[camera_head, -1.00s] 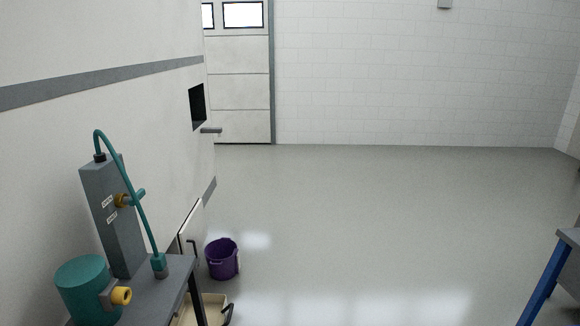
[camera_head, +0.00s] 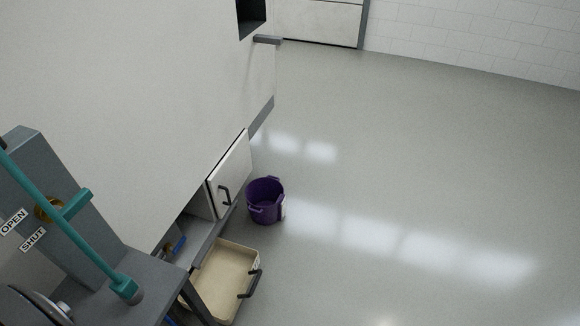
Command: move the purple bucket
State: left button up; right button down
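The purple bucket (camera_head: 266,201) stands upright on the grey floor, just right of an open white hatch door (camera_head: 231,174) low on the motorhome's side. Its top is open, and a handle shows at its near side. Neither of my grippers shows in the head view.
A beige tray (camera_head: 223,284) with a dark handle lies below the bucket in the picture, by the open compartment. The floor to the right is clear.

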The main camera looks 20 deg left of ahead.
aim_at(266, 198)
jog(key=i+l+u, duration=0.1)
jog(key=i+u, duration=0.3)
jog(key=i+l+u, duration=0.2)
jog(key=i+u, duration=0.15)
jog(key=i, duration=0.15)
jog(key=i+l+u, duration=0.75)
